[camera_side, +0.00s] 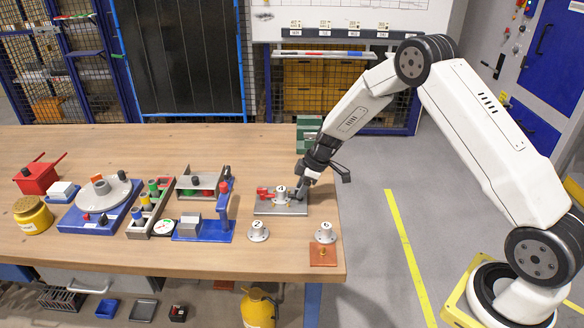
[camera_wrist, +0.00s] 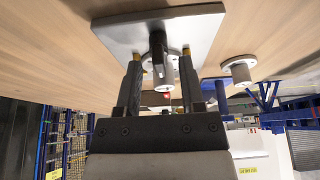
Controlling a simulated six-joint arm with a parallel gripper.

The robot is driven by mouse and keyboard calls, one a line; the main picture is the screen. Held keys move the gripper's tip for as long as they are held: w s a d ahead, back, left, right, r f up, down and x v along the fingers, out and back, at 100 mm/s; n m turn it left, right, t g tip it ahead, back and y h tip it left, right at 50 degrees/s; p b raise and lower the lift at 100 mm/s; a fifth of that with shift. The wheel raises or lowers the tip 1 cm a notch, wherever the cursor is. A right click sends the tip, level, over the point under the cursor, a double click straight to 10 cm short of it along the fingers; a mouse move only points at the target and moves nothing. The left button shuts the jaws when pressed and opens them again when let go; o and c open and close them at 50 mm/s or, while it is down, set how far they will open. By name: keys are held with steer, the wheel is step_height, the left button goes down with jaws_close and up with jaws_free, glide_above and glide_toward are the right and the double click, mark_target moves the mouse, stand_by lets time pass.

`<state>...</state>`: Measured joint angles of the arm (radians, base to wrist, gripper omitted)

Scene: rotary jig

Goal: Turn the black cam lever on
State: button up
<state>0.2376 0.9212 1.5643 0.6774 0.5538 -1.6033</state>
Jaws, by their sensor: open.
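A grey metal plate (camera_side: 265,209) lies near the right end of the wooden bench; it also shows in the wrist view (camera_wrist: 205,28). On it stands a pale round fixture (camera_side: 281,193) with a number label and a red part (camera_side: 264,192) at its left. My gripper (camera_side: 299,185) is low over the plate's right side. In the wrist view my gripper (camera_wrist: 161,62) is open, one finger on each side of a dark upright lever (camera_wrist: 158,46) on the fixture. This looks like the black cam lever. I cannot tell whether a finger touches it. In the side view my gripper partly hides it.
Numbered round fixtures stand at the front, one at left (camera_side: 258,233) and one at right (camera_side: 325,233) by an orange-brown block (camera_side: 323,254). A blue clamp stand (camera_side: 223,212) is left of the plate. A green box (camera_side: 309,128) stands behind. The bench's right edge is close.

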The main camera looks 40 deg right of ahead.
steer(key=v, duration=0.7)
steer(key=shift+s+r, duration=0.15)
steer(key=shift+r, duration=0.15)
steer(key=shift+d, duration=0.1)
steer(key=s+a+r+m+h, duration=0.1)
steer(key=s+a+m, duration=0.3)
steer(key=s, duration=0.7)
steer(key=s+a+r+m+h, duration=0.2)
steer(key=s+a+r+m, duration=0.2)
steer(key=s, duration=0.8)
steer(key=shift+s+a+m, duration=0.15)
steer(key=shift+a+m, duration=0.35)
steer(key=shift+m, duration=0.1)
